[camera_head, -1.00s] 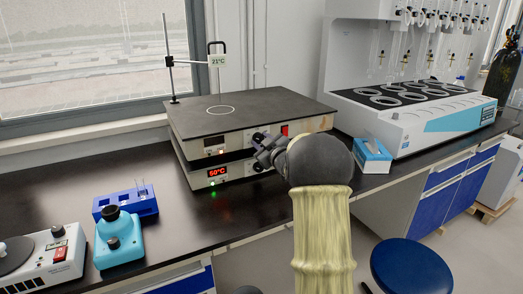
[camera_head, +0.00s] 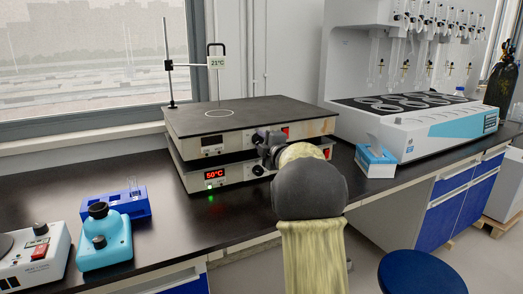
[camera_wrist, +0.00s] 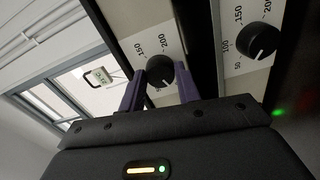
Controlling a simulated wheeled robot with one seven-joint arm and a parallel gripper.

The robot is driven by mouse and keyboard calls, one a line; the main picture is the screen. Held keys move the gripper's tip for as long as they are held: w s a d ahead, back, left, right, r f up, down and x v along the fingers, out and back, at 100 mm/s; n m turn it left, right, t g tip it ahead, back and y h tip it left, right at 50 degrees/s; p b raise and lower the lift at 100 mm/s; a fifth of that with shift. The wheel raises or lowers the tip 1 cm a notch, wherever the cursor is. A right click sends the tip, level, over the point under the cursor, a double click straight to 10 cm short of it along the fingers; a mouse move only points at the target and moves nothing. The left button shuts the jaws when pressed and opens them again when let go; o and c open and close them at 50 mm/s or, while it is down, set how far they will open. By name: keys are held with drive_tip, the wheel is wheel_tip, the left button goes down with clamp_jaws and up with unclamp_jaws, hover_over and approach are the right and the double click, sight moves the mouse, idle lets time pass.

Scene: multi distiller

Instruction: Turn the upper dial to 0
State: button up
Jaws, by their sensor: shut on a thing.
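Two flat heating units are stacked on the bench, each with a black dial on its front. The upper dial (camera_wrist: 160,68) sits between the purple fingers of my gripper (camera_wrist: 161,80) in the wrist view, and the fingers are shut on it. Marks 150 and 200 show beside it; its pointer and 0 mark cannot be made out. In the head view, the upper unit (camera_head: 195,124) has a dark display, and my gripper (camera_head: 264,141) is at its front. The lower dial (camera_wrist: 257,41) is free, with marks from 50 to 200 around it. The lower unit's display (camera_head: 214,174) reads 50°C.
A stand with a 21°C readout (camera_head: 217,61) rises behind the units. A blue tissue box (camera_head: 375,160) and a large white apparatus (camera_head: 420,125) stand to the right. A blue stool (camera_head: 422,272) stands in front.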

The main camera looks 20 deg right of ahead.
drive_tip(key=shift+f+n+b, duration=0.2)
drive_tip(key=shift+n+b, duration=0.2)
drive_tip(key=shift+n, duration=0.3)
drive_tip(key=shift+a, duration=0.1)
drive_tip(key=o, duration=1)
drive_tip(key=shift+r, duration=0.1)
drive_tip(key=shift+s+d, duration=0.2)
drive_tip(key=s, duration=0.8)
drive_tip(key=s+p, duration=0.1)
drive_tip(key=s, duration=0.8)
drive_tip(key=shift+d, duration=0.2)
drive_tip(key=shift+w, duration=0.1)
